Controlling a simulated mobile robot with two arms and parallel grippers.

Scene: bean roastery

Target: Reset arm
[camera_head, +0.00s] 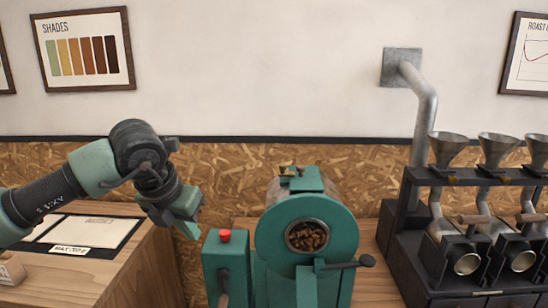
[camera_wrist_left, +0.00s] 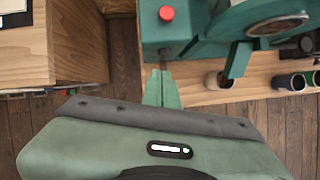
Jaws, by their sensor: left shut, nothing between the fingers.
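My left arm comes in from the left in the head view, bent at the wrist. My left gripper (camera_head: 188,222) points down just left of the green roaster (camera_head: 262,245). In the left wrist view, the two green fingers of my left gripper (camera_wrist_left: 162,78) are together with nothing between them. They point toward the roaster's control box (camera_head: 222,258), which has a red button (camera_head: 225,235). The button also shows in the left wrist view (camera_wrist_left: 166,13). A small gap between the gripper and the box shows in the head view. My right gripper is in neither view.
A wooden cabinet (camera_wrist_left: 75,45) stands left, with a framed sheet (camera_head: 75,236) on top. Several cups, one brown-filled (camera_wrist_left: 218,80), stand on a wooden shelf below the roaster. A black rack with metal funnels (camera_head: 447,150) stands right. Floor (camera_wrist_left: 122,50) shows between cabinet and roaster.

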